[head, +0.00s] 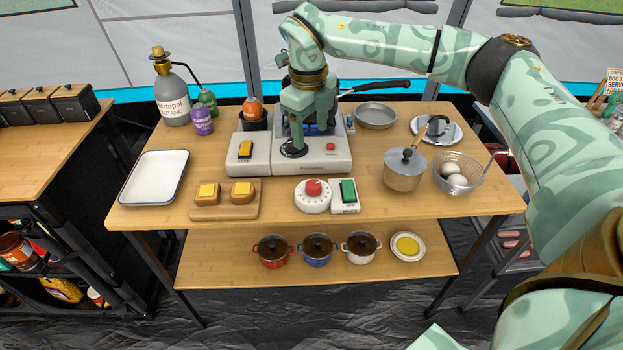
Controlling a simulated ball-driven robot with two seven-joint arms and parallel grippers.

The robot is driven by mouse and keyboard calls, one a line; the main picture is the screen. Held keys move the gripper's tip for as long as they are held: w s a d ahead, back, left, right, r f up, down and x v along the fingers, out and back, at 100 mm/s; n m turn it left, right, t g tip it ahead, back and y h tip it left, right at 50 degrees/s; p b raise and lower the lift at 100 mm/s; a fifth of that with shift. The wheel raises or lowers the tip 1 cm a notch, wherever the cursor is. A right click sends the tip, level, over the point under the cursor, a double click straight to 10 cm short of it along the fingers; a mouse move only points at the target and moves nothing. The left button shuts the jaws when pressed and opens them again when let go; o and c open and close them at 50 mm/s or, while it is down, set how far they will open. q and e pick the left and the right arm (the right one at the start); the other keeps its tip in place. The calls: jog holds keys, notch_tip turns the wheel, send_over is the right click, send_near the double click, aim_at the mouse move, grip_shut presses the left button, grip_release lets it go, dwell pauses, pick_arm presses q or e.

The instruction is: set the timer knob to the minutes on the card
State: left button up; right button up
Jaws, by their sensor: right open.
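The timer is a white round dial (312,203) with a red knob (313,187), near the front middle of the table. Marks ring the dial, but they are too small to read, as is the knob's setting. My right gripper (294,149) points down over the stove unit (330,160), behind and a little left of the timer, apart from the knob. It is open, with nothing seen between its fingers. A partly cut-off sign (614,77) with printed words is at the right edge; I cannot tell if it is the card, and no minutes are readable. My left gripper is out of view.
A green switch box (347,196) stands right beside the timer. A board with buttered bread (225,210) lies left. Bare tabletop surrounds the timer's front.

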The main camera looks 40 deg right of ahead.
aim_at(314, 185)
jog(key=shift+n, duration=0.5)
jog(key=f+b, duration=0.1)
jog(key=f, duration=0.4)
jog(key=f+b, duration=0.2)
jog(key=f, duration=0.3)
jog(key=d+f+b, duration=0.1)
jog(key=f+b, duration=0.1)
jog(key=f, duration=0.4)
jog(key=shift+s, duration=0.15)
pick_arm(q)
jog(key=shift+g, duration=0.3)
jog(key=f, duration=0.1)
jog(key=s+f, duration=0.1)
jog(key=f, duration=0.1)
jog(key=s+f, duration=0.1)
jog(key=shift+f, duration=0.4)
pick_arm(e)
jog(key=shift+c, duration=0.3)
jog(key=c, duration=0.9)
jog(key=shift+a+r+m+p, duration=0.1)
jog(key=shift+r+m+p, duration=0.25)
jog(key=shift+m+p, duration=0.45)
jog(key=shift+c, duration=0.2)
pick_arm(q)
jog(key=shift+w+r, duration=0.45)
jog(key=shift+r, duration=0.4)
pick_arm(e)
jog(key=shift+f, duration=0.3)
